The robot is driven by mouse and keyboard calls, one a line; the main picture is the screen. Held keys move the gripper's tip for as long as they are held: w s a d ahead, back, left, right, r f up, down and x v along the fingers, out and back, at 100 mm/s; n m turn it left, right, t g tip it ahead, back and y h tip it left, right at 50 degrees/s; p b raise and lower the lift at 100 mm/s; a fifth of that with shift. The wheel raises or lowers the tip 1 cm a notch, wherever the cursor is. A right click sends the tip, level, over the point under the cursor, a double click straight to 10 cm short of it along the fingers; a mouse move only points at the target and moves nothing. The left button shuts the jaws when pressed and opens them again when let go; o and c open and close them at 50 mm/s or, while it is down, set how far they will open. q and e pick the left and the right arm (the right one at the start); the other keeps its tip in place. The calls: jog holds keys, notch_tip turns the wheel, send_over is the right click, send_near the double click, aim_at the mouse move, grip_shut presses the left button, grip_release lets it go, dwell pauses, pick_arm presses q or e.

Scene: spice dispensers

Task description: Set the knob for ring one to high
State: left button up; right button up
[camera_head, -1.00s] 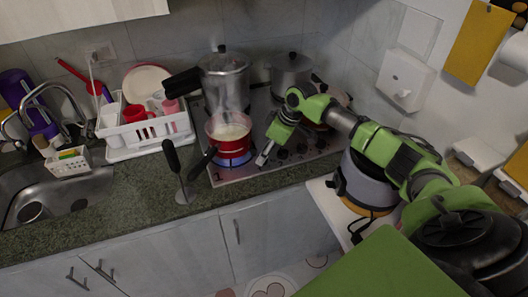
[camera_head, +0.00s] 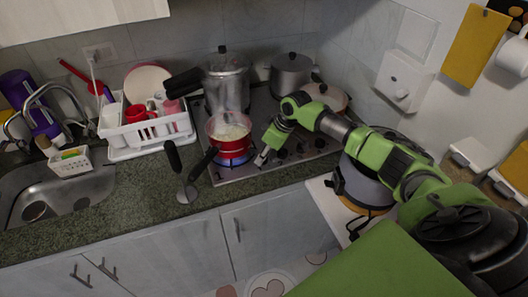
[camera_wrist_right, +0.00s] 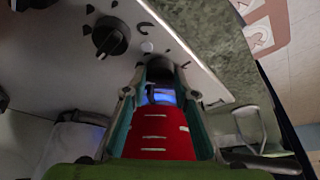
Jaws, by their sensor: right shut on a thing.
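My right gripper (camera_head: 262,158) is at the front left of the stove's control strip, just right of the red pot (camera_head: 231,131). In the right wrist view its fingers (camera_wrist_right: 160,72) are shut around a dark knob (camera_wrist_right: 158,68), mostly hidden between the fingertips. A neighbouring black knob (camera_wrist_right: 110,38) with printed marks is free, and other knobs (camera_head: 299,149) continue to the right in the head view. The held knob's pointer cannot be read. My left gripper is not in view.
The steel stove (camera_head: 225,175) also carries a tall pressure cooker (camera_head: 226,85), a grey lidded pot (camera_head: 291,74) and a pan (camera_head: 326,96). The red pot's black handle (camera_head: 203,162) juts toward the counter front, near a black-handled utensil (camera_head: 174,158). A white dish rack (camera_head: 145,129) stands left.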

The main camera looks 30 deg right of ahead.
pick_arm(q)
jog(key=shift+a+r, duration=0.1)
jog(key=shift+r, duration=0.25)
pick_arm(e)
jog(key=shift+m, duration=0.3)
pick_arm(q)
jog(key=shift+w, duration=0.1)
pick_arm(e)
jog(key=o, duration=1.1)
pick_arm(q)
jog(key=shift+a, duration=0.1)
pick_arm(e)
jog(key=shift+r, duration=0.1)
jog(key=v, duration=1.1)
jog(key=shift+s+r, duration=0.25)
jog(key=shift+r, duration=0.05)
